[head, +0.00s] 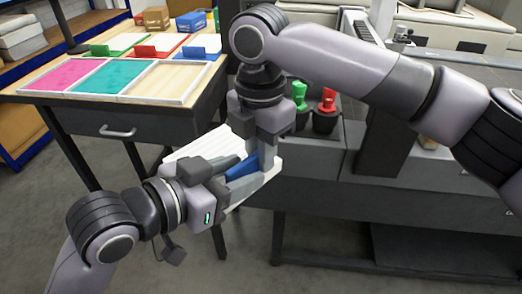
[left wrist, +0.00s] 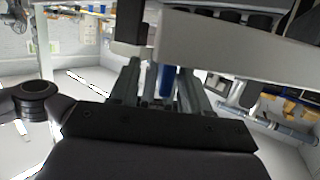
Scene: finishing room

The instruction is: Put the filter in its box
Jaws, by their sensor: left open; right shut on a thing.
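A white, ribbed panel (head: 203,141), which looks like the filter, hangs in front of me beside the table, partly hidden by both grippers. My right gripper (head: 265,160) comes down from above and is shut on it; its fingertips are largely hidden. My left gripper (head: 240,174) comes in from the left, open, with its fingers close to the panel. A blue piece (head: 243,167) shows at its fingers, and also between them in the left wrist view (left wrist: 166,80). I cannot tell which box is the filter's.
The wooden table (head: 60,102) holds pink, teal and cream framed panels, with red, green and blue items behind. A tan box (head: 156,18) and a blue box (head: 191,21) stand at its back.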

